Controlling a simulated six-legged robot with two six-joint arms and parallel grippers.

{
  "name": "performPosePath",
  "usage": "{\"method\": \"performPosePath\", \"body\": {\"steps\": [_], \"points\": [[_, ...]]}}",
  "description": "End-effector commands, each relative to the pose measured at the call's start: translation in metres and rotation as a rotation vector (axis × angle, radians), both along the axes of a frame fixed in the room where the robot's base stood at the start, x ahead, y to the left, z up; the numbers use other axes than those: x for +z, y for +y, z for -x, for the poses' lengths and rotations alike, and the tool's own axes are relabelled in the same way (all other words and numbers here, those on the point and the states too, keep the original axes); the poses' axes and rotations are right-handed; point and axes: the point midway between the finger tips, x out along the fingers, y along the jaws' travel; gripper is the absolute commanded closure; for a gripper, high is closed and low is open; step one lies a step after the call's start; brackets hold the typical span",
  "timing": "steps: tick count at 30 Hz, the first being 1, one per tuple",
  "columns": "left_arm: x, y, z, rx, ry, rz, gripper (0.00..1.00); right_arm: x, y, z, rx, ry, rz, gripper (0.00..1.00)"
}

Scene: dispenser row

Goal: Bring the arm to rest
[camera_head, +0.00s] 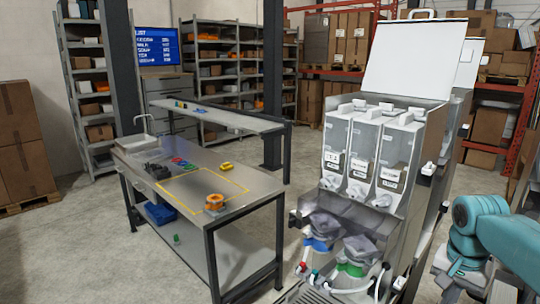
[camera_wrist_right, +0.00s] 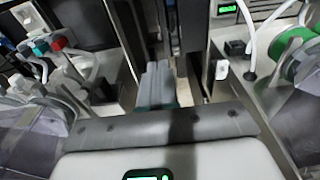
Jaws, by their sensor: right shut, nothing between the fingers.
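My right arm (camera_head: 505,238) enters the head view from the right edge, beside the dispenser machine (camera_head: 402,150). Its gripper cannot be made out in that view. In the right wrist view my right gripper (camera_wrist_right: 158,70) has its fingers together at the middle, with nothing between them. It points into a gap between machine parts; I cannot tell whether it touches them. My left gripper is in neither view.
The machine has three labelled clear hoppers and a raised white lid (camera_head: 408,58). Below are jugs with a blue (camera_head: 320,243) and a green collar (camera_head: 352,269). Floor lies open at left.

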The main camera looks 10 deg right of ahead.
Motion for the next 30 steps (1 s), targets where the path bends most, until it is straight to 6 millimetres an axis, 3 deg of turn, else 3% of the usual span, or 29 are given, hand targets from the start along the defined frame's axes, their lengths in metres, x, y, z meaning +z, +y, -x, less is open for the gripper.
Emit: {"method": "performPosePath", "body": {"steps": [3, 8, 14, 20, 23, 25, 27, 30], "points": [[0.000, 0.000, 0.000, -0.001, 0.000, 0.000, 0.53, 0.000, -0.001, -0.001, -0.001, 0.001, 0.001, 1.00], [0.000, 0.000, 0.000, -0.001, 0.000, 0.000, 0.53, -0.039, 0.018, -0.016, 0.087, 0.000, -0.032, 1.00], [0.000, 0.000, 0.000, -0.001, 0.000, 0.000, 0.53, -0.093, 0.050, -0.029, 0.204, -0.008, -0.083, 1.00], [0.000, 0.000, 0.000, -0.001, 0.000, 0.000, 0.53, -0.165, 0.102, -0.029, 0.345, -0.021, -0.160, 1.00], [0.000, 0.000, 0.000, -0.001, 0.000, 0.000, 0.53, -0.215, 0.141, -0.017, 0.432, -0.030, -0.217, 1.00], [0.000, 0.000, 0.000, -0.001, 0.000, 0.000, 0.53, -0.255, 0.175, 0.002, 0.497, -0.039, -0.266, 1.00], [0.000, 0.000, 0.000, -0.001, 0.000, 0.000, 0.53, -0.290, 0.207, 0.027, 0.553, -0.052, -0.308, 1.00], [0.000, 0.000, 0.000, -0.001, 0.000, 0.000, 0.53, -0.326, 0.243, 0.067, 0.612, -0.065, -0.349, 1.00]]}}
